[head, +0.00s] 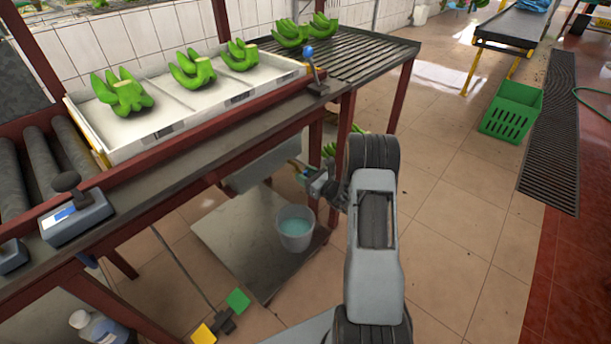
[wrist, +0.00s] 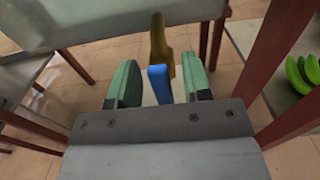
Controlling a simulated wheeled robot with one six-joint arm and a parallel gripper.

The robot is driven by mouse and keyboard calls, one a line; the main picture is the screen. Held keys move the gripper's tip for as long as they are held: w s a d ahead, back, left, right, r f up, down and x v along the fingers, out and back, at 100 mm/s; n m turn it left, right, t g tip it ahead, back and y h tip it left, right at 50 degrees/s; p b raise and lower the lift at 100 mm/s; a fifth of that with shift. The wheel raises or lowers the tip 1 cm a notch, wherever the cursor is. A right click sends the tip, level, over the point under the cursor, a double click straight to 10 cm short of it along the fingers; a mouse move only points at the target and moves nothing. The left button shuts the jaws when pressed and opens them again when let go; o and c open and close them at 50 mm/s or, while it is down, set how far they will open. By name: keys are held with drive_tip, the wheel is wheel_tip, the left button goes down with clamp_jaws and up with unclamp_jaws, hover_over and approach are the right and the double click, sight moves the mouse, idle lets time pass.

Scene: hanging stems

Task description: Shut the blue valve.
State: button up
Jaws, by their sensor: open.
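The blue valve handle (wrist: 160,84) shows in the middle of the wrist view, a flat blue bar pointing toward me. A brass-coloured body (wrist: 159,42) stands just behind it. My gripper (wrist: 160,72) is open, with one green finger on each side of the blue handle and a gap on both sides. The handle looks closer to the right finger. In the head view my gripper (head: 307,174) reaches left under the table edge. The valve is small and mostly hidden there, so its handle cannot be made out.
A dark red table frame (head: 347,115) stands close to my arm. A bucket of water (head: 295,228) stands below my gripper. A blue-knobbed lever (head: 309,53) is on the table edge above. Green bananas (wrist: 302,74) lie at the right in the wrist view.

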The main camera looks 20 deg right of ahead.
drive_tip(key=shift+c, duration=0.4)
clamp_jaws()
drive_tip(key=m, duration=0.1)
drive_tip(key=m+p, duration=0.1)
drive_tip(key=m, duration=0.1)
drive_tip(key=shift+w+d+r, duration=0.1)
drive_tip(key=shift+d, duration=0.15)
drive_tip(key=shift+w+d+f+m+p, duration=0.1)
drive_tip(key=shift+d+f+m+p, duration=0.4)
drive_tip(key=shift+m, duration=1.95)
drive_tip(key=shift+w+a+f+m+p, duration=0.15)
drive_tip(key=shift+m+p, duration=0.75)
drive_tip(key=shift+m, duration=1.6)
drive_tip(key=shift+s+d+f+m+p, duration=0.1)
drive_tip(key=shift+d+f+m+p, duration=0.4)
drive_tip(key=shift+m, duration=1.95)
drive_tip(key=shift+a+r, duration=0.15)
drive_tip(key=shift+a, duration=0.15)
